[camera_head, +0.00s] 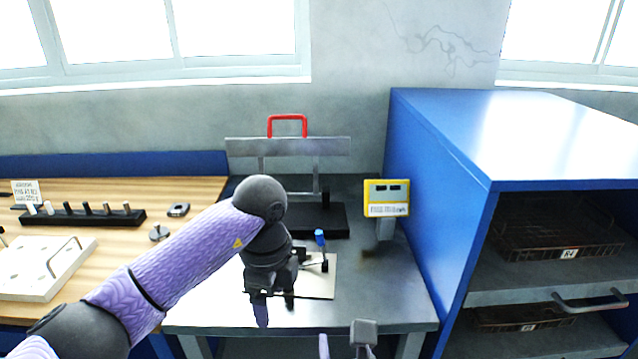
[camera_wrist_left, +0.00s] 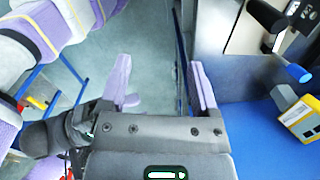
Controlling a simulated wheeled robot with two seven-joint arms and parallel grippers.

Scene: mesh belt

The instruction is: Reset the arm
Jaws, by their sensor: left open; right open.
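My left arm comes in from the left in the head view. Its left gripper (camera_head: 275,303) hangs open over the front part of the grey table (camera_head: 385,312), near a pale plate. In the left wrist view the left gripper (camera_wrist_left: 163,86) has its two purple fingers wide apart with nothing between them. The right gripper (camera_head: 344,344) shows only in part at the bottom edge of the head view, open and apparently empty.
A blue-topped lever (camera_head: 319,238) stands close to my left gripper. A yellow display (camera_head: 387,197), a stand with a red handle (camera_head: 287,119) and a blue cabinet (camera_head: 432,185) are around it. A wooden bench (camera_head: 75,190) holds a white block (camera_head: 45,270) and black peg rack (camera_head: 82,217).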

